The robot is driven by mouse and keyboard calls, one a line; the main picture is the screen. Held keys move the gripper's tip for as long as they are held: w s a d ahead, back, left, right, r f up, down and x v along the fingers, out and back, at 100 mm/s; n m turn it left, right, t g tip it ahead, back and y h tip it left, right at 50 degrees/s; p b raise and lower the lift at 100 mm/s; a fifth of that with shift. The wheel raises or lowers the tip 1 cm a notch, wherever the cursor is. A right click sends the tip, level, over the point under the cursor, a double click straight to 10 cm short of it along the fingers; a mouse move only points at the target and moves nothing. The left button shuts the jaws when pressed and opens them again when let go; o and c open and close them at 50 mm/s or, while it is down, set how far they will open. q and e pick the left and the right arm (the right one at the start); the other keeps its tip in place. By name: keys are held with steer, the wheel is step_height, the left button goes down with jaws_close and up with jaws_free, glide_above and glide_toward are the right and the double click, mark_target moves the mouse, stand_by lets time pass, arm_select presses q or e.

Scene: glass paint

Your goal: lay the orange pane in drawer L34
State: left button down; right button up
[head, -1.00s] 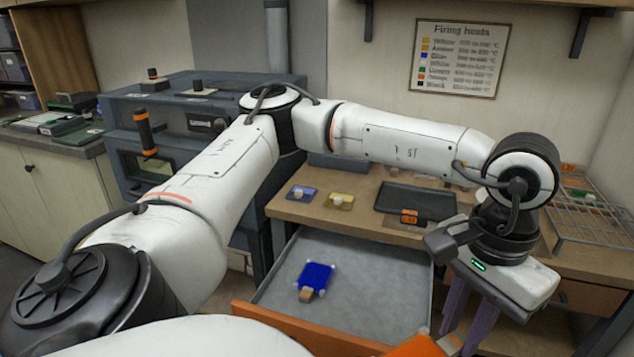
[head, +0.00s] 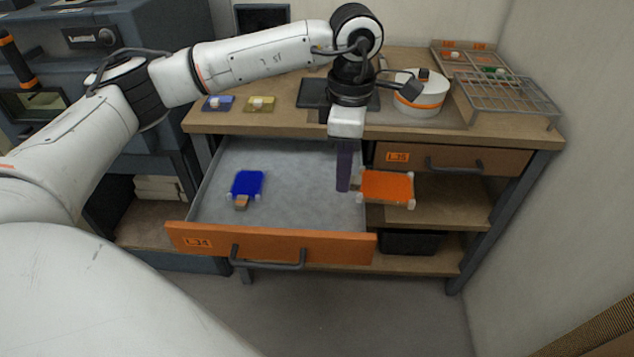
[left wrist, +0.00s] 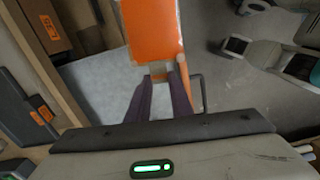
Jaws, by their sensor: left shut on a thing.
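The orange pane (head: 387,187) has pale corner pieces and is held by my left gripper (head: 350,180), whose purple fingers point down. The pane hangs just right of the open drawer L34, level with its right side. In the left wrist view the orange pane (left wrist: 152,30) extends beyond the fingertips (left wrist: 158,82), which are shut on its pale tab. Drawer L34 (head: 290,240) is pulled out, with an orange front, a dark handle and a grey floor. A blue pane (head: 247,184) with a tan tab lies in its left part. My right gripper is not in view.
Drawer L35 (head: 450,160) is shut, right of L34. On the bench top are a small blue pane (head: 218,103), a yellow pane (head: 259,103), a white round container (head: 421,98) and a wire rack (head: 507,95). The middle and right of the open drawer are clear.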

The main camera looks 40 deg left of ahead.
arm_select(q)
steer(key=w+a+f+n, duration=0.2)
steer(key=a+f+n, duration=0.15)
steer(key=n, duration=0.65)
steer(key=n+b, duration=0.5)
steer(key=n, duration=0.4)
glide_above(317, 214)
step_height(317, 214, down, 10)
steer(key=shift+r, duration=0.2)
steer(key=shift+w+f+b, duration=0.1)
steer(key=shift+f+b, duration=0.55)
steer(key=shift+f, duration=0.4)
steer(key=shift+f, duration=0.1)
steer(key=c, duration=1.5)
jaws_free()
